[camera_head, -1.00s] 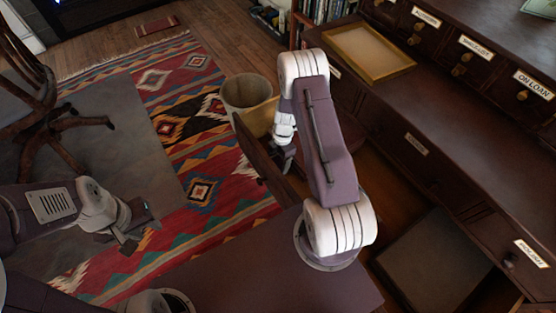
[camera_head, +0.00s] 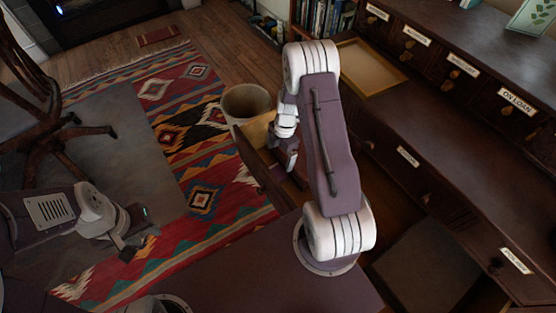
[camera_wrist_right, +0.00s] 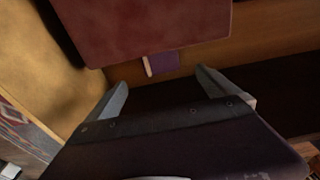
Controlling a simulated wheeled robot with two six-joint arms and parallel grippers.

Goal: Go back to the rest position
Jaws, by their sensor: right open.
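My right arm reaches up the middle of the head view. Its gripper (camera_head: 287,162) hangs over an open wooden drawer (camera_head: 262,172) beside the desk. In the right wrist view, the two fingers of my right gripper (camera_wrist_right: 163,88) stand wide apart with nothing between them. My left gripper (camera_head: 132,240) is low at the left of the head view, above the patterned rug. Its fingers are too small and dark to judge.
A tan bin (camera_head: 246,104) stands just beyond the drawer and the right gripper. The dark desk (camera_head: 450,165) with labelled drawers fills the right, with a shallow tray (camera_head: 368,68) on it. A wooden chair (camera_head: 48,130) stands at left.

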